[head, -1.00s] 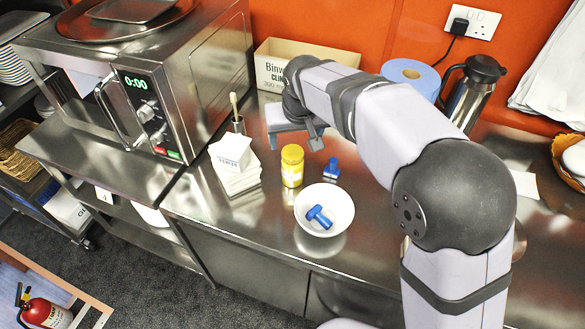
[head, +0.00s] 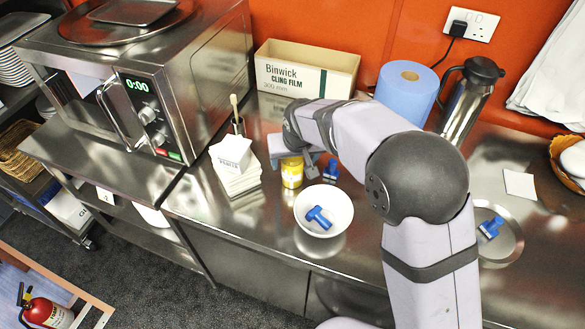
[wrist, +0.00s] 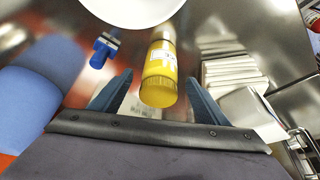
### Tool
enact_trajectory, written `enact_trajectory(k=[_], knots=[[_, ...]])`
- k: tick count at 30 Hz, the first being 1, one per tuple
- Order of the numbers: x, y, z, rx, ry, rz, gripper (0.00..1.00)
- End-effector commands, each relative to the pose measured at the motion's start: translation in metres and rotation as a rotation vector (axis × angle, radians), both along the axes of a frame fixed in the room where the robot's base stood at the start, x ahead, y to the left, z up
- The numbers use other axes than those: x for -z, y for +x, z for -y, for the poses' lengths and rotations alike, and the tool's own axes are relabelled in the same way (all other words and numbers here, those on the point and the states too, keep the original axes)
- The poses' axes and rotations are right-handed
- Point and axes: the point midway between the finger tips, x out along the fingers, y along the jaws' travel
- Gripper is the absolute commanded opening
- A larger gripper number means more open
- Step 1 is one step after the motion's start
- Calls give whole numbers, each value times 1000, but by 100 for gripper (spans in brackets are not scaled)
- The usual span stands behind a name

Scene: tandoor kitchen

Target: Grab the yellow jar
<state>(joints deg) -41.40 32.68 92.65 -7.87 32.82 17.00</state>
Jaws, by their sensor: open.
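The yellow jar (head: 292,176) stands upright on the steel counter, just behind and left of the white bowl. In the head view my gripper (head: 296,157) is low behind the jar and hides part of its top. In the wrist view the jar (wrist: 161,68) lies ahead, and its lid end reaches to about the fingertips of my gripper (wrist: 158,80). The blue fingers are open, one on each side of the jar, with a gap to each.
A blue tool (head: 331,170) stands close right of the jar. The white bowl (head: 335,196) holds another blue tool (head: 318,217). A stack of white cartons (head: 240,180) is close left. A blue roll (head: 407,92) and cling film box (head: 290,72) stand behind.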

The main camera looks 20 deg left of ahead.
Motion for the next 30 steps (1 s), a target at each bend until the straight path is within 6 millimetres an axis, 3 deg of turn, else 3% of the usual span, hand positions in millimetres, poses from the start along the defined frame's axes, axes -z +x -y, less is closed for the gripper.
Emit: enact_trajectory(k=[12,23,30], knots=[[37,14,-8,0,-1,0,69],[43,16,-9,0,0,0,69],[43,16,-9,0,0,0,17]])
